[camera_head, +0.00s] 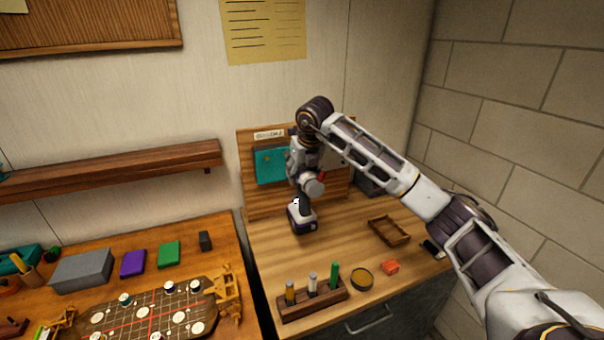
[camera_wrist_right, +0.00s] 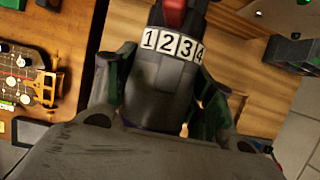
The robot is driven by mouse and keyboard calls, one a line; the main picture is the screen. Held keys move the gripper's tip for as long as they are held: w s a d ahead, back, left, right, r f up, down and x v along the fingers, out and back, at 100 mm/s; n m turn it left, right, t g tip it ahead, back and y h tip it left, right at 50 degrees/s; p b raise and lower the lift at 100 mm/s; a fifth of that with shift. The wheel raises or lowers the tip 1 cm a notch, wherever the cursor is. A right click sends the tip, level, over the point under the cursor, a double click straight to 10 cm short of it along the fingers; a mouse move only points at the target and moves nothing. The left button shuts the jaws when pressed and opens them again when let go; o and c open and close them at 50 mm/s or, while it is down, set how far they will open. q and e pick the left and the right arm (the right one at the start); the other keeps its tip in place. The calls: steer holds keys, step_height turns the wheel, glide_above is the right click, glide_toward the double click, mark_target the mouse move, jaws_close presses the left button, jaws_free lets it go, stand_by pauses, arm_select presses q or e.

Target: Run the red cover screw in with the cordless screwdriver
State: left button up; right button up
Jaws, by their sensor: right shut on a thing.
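My right gripper (camera_head: 304,178) is shut on the cordless screwdriver (camera_head: 302,222), in front of the wooden back panel. The screwdriver has a grey body and a dark base low over the bench. In the right wrist view my right gripper (camera_wrist_right: 165,75) has its two fingers on either side of the screwdriver (camera_wrist_right: 155,90), which shows a white band marked 1 2 3 4 and a red part at the top. A teal plate (camera_head: 269,166) is on the back panel, partly hidden by the gripper. I cannot make out the red cover screw or the bit tip. My left gripper is not in view.
A game board (camera_head: 150,312) lies on the left table. A brick wall (camera_head: 520,120) bounds the right.

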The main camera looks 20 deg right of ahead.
mark_target(310, 173)
steer(key=shift+s+r, duration=0.15)
steer(key=shift+s+a+b, duration=0.1)
steer(key=shift+s+b, duration=0.95)
steer(key=shift+s, duration=1.2)
